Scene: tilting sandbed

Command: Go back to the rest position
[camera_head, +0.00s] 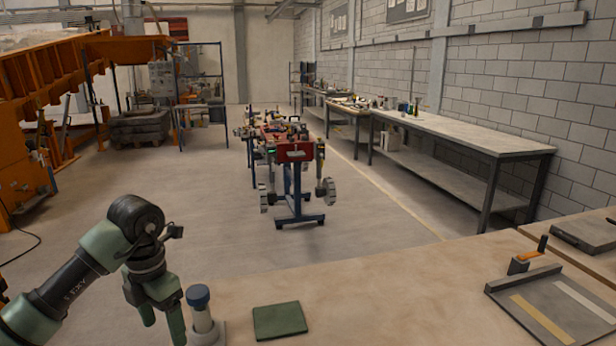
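My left arm comes in from the lower left, with green and dark grey links. Its gripper (162,325) points down over the near table (400,290), just left of a pale cylinder with a blue-grey cap (199,297). The two green fingers are apart, and I see nothing between them. The lower fingertips run close to the bottom edge of the view, so I cannot tell how high they are above the table. My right arm and gripper are not in view.
A flat green pad (280,321) lies right of the capped cylinder. A grey tray (560,308) with two strips sits at the right, an orange-handled tool (530,258) by its back edge. The table's middle is clear. Beyond are a wheeled rover (292,165), long bench (460,133) and orange machine (50,80).

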